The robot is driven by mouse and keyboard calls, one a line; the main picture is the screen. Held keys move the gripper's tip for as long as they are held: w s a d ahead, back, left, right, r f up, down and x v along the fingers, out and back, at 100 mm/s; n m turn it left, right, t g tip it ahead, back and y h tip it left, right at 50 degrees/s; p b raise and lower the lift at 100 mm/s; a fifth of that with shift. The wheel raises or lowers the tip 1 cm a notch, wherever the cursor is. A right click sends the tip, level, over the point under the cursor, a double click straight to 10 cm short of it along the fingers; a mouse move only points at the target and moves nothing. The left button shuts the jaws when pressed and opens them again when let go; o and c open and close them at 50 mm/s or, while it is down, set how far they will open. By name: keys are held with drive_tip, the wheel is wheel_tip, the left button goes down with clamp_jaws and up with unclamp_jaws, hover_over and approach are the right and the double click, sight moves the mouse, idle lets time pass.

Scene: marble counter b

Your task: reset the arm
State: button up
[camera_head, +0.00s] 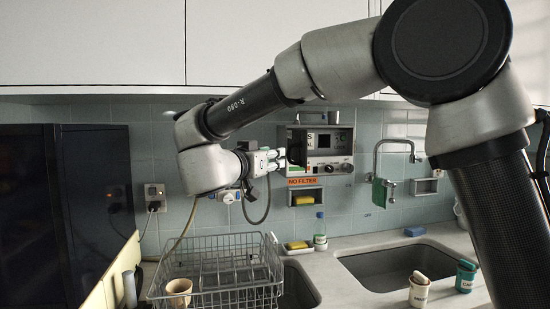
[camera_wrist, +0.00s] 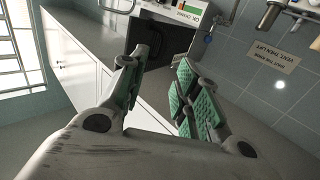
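My arm (camera_head: 250,108) reaches from the right side of the head view across to the left, bent at the elbow. My gripper (camera_head: 280,160) is held in the air in front of the tiled wall, above the counter and dish rack. In the wrist view my gripper (camera_wrist: 158,92) shows two fingers with green pads, spread apart with nothing between them. The wrist view is tilted.
A wire dish rack (camera_head: 232,298) with a tan cup (camera_head: 179,292) stands below my gripper. A grey wall box (camera_head: 331,148) is close behind it. Wall cupboards (camera_head: 270,40) hang above.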

drive_tip(key=w+a+f+n+y, duration=0.1)
drive_tip(key=a+f+n+y, duration=0.25)
drive_tip(key=a+y, duration=0.45)
drive_tip(key=w+a+f+n+y, duration=0.1)
drive_tip(key=a+f+n+y, duration=0.1)
drive_tip(key=a+n+y, duration=0.4)
drive_tip(key=s+d+f+n+g, duration=0.1)
drive_tip(key=s+d+f+g, duration=0.5)
drive_tip(key=s+d, duration=0.45)
drive_tip(key=s+d+f+n+g, duration=0.1)
drive_tip(key=s+d+f+g, duration=0.6)
drive_tip(key=d, duration=0.7)
drive_tip(key=s+d+m+h, duration=0.1)
drive_tip(key=s+d, duration=0.3)
drive_tip(key=d, duration=0.4)
drive_tip(key=s+d+m+t+h, duration=0.1)
drive_tip(key=s+d+m+h, duration=0.1)
drive_tip(key=s+d, duration=0.3)
drive_tip(key=s+d+r+m+h, duration=0.1)
drive_tip(key=s+d, duration=0.4)
drive_tip(key=d, duration=0.5)
drive_tip(key=shift+d+m+t+h, duration=0.4)
drive_tip(key=shift+m, duration=0.15)
